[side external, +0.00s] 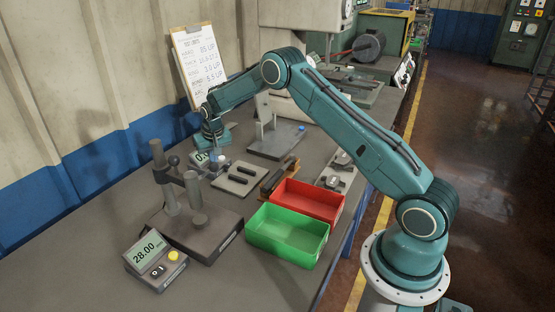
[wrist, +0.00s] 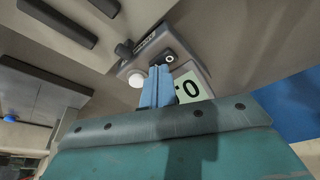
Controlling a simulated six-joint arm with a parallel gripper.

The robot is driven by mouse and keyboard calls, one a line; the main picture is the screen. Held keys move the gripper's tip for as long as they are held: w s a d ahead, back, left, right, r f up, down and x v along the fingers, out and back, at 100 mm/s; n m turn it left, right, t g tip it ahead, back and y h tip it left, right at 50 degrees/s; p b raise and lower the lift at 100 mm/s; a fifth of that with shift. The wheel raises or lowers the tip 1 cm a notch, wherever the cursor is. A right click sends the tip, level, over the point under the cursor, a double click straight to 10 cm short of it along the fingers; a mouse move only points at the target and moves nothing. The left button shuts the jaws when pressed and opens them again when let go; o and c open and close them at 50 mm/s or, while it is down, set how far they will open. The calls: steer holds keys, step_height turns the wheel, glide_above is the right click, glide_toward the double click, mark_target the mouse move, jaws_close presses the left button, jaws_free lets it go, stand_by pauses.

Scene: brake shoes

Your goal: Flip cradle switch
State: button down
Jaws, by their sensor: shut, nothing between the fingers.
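A small grey box with a pale display (side external: 201,156) stands at the back of the bench, partly hidden by my gripper (side external: 216,157). The wrist view shows its display (wrist: 190,87) reading a 0, a white round button (wrist: 137,80) and a black switch marked O (wrist: 168,58). My gripper (wrist: 157,88) has its blue fingers together and empty, over the box front between button and display. I cannot tell whether the fingertips touch it. A grey plate with two dark bars (side external: 237,178), perhaps the cradle, lies just right of the box.
A dial stand (side external: 195,225) and a second readout box (side external: 155,262) showing 28.00 stand at front left. A green bin (side external: 287,236) and a red bin (side external: 308,199) sit nearer my base. A clipboard (side external: 199,62) leans at the back wall.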

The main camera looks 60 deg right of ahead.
steer(key=shift+w+r, duration=0.1)
steer(key=shift+r, duration=3.25)
steer(key=s+a+r+n, duration=0.1)
steer(key=s+a+r, duration=0.3)
steer(key=s+r, duration=0.25)
steer(key=s+a+r+n+t, duration=0.1)
steer(key=s+a+r, duration=0.2)
steer(key=s+r, duration=0.4)
steer(key=s+a+r+n, duration=0.1)
steer(key=s+a+r, duration=0.35)
steer(key=r, duration=0.35)
steer(key=s+a+n, duration=0.1)
steer(key=s+a, duration=0.1)
steer(key=s, duration=1.1)
steer(key=s+a+f+n+t+y, duration=0.1)
steer(key=s+a+n, duration=0.1)
steer(key=s, duration=1.2)
steer(key=shift+a+t+y, duration=0.3)
steer(key=shift+a, duration=0.5)
